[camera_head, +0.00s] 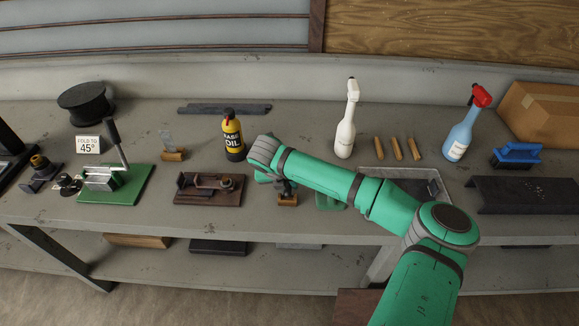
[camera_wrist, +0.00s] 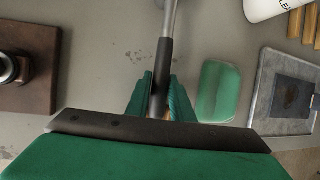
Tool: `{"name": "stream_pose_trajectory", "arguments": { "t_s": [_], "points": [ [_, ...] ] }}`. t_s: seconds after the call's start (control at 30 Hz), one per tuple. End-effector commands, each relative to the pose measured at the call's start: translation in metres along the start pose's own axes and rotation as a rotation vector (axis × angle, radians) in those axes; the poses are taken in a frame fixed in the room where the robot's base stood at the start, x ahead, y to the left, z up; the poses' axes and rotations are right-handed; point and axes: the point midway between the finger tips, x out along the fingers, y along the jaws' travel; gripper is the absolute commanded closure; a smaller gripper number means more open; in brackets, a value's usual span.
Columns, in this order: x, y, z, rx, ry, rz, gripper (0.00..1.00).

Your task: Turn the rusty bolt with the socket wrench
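The rusty bolt (camera_head: 208,182) sits on a dark wooden board (camera_head: 184,197), left of my gripper. In the wrist view, a round metal part (camera_wrist: 8,68) shows on the board (camera_wrist: 40,95) at the left edge. My gripper (camera_wrist: 161,78) has its two green fingers closed against both sides of a dark handle with a silver shaft, which appears to be the socket wrench (camera_wrist: 163,60). In the head view my gripper (camera_head: 277,180) is over a small wooden block (camera_head: 288,200); my arm hides much of the wrench. Its socket end cannot be made out.
An oil bottle (camera_head: 233,140) stands behind the board. A green block (camera_wrist: 217,90) and a grey tray (camera_wrist: 258,105) lie right of my gripper. A white spray bottle (camera_head: 346,130) stands behind my arm. A green-based device (camera_head: 130,190) is farther left.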

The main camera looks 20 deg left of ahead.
Motion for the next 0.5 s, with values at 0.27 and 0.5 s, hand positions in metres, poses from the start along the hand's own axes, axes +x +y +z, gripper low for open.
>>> {"name": "stream_pose_trajectory", "arguments": {
  "t_s": [0.27,0.5],
  "points": [
    [-0.007,-0.002,0.004,0.0,-0.002,0.0,1.0],
    [-0.022,-0.005,0.01,0.001,-0.002,-0.001,1.0]
  ]
}}
